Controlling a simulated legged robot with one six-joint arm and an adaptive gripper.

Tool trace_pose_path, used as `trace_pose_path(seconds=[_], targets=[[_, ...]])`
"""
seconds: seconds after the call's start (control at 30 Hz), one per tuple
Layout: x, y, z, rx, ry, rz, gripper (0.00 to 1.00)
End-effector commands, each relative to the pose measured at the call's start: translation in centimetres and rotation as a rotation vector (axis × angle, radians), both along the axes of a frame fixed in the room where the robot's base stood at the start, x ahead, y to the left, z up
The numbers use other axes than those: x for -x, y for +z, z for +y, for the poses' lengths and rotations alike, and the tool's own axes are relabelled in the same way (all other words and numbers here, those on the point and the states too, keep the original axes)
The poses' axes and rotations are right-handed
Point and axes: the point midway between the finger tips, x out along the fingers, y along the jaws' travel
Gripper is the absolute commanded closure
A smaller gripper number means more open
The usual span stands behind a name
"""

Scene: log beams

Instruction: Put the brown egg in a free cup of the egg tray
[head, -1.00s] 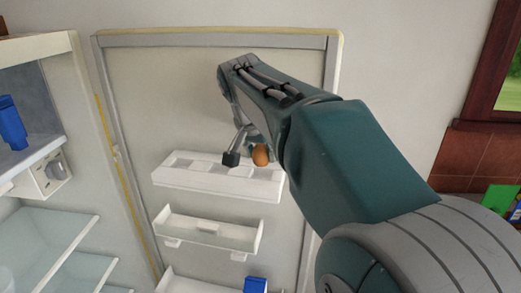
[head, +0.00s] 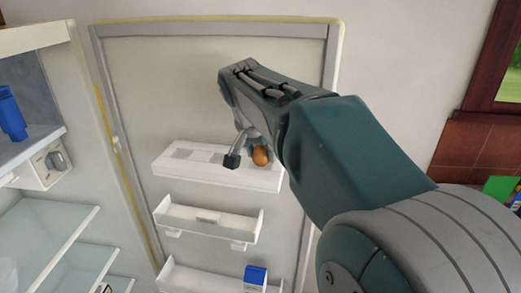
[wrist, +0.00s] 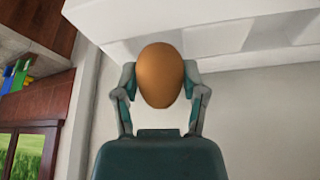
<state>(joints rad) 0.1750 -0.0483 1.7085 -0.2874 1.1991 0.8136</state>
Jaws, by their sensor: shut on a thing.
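The brown egg (wrist: 160,75) is held between the two fingers of my gripper (wrist: 160,84) in the wrist view. In the head view the egg (head: 260,155) shows beside the gripper (head: 246,158), in front of or over the right part of the egg tray. The egg tray (head: 215,177) is the white top shelf on the fridge door, with grey recesses along its top. It also shows in the wrist view (wrist: 225,22), behind the egg. I cannot tell whether the egg touches the tray. My arm hides the tray's right end in part.
Below the tray are a white door shelf (head: 208,223) and a lower one with a blue carton (head: 255,278). The open fridge with glass shelves (head: 45,232) and a blue bottle (head: 11,115) stands at left. A window (head: 508,70) is at right.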

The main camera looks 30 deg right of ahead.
Motion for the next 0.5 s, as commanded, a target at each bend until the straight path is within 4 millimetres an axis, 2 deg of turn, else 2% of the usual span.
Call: trace_pose_path(seconds=[0.5], targets=[[0.0, -1.1, 0.0, 0.0, 0.0, 0.0, 0.92]])
